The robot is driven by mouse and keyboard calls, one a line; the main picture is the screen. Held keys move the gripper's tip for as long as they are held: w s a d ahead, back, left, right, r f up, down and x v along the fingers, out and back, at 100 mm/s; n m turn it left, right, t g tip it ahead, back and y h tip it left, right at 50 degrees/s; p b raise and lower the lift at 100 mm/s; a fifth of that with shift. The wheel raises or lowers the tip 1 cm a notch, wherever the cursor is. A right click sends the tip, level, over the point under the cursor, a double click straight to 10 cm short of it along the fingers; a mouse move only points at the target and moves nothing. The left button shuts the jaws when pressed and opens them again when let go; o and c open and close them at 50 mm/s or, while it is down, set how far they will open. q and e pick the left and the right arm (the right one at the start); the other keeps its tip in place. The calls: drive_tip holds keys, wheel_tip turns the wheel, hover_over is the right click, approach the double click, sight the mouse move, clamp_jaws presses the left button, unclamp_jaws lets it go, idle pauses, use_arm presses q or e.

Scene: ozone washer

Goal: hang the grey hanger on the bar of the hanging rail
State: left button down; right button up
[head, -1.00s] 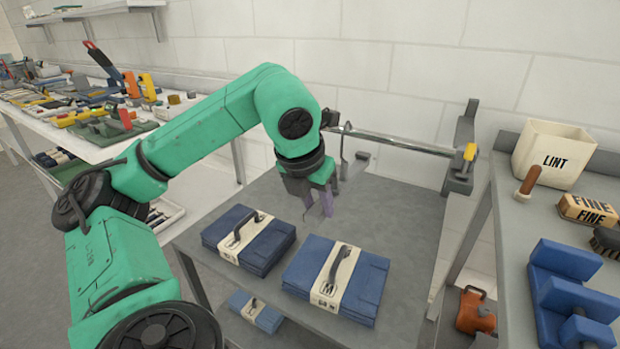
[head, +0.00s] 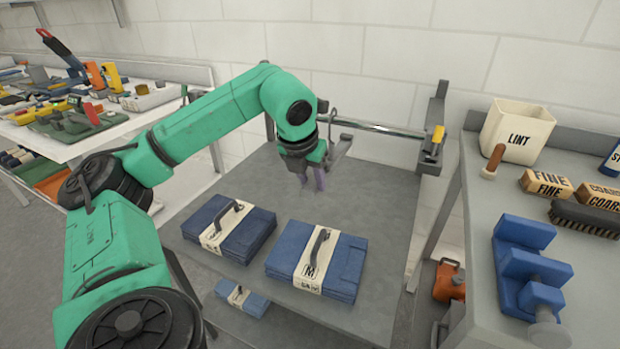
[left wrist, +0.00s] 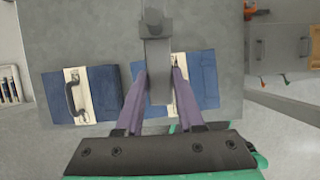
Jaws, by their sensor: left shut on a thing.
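My left gripper (head: 313,180) is shut on the grey hanger (head: 339,150), just in front of the hanging rail. In the left wrist view the hanger (left wrist: 157,65) runs between the two purple fingers (left wrist: 158,85). The hanger's hook stands upright near the visible left part of the rail's metal bar (head: 385,128). I cannot tell whether it is over the bar or only in front of it. The bar's right end sits in a grey bracket with a yellow piece (head: 436,135). My right gripper is not in view.
Two blue folded bundles with pale bands (head: 230,228) (head: 340,265) lie on the grey table (head: 385,195) below. A right-hand bench holds a LINT bin (head: 517,135), brushes and a blue fixture (head: 530,265). A cluttered tool table (head: 130,133) stands at the left.

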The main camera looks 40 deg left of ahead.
use_arm(q)
drive_tip(key=shift+f, duration=0.3)
drive_tip(key=shift+c, duration=2.2)
unclamp_jaws()
drive_tip(key=p+v, duration=0.3)
drive_tip(key=v, duration=1.1)
drive_tip(key=shift+r, duration=0.3)
drive_tip(key=shift+s+d, duration=0.1)
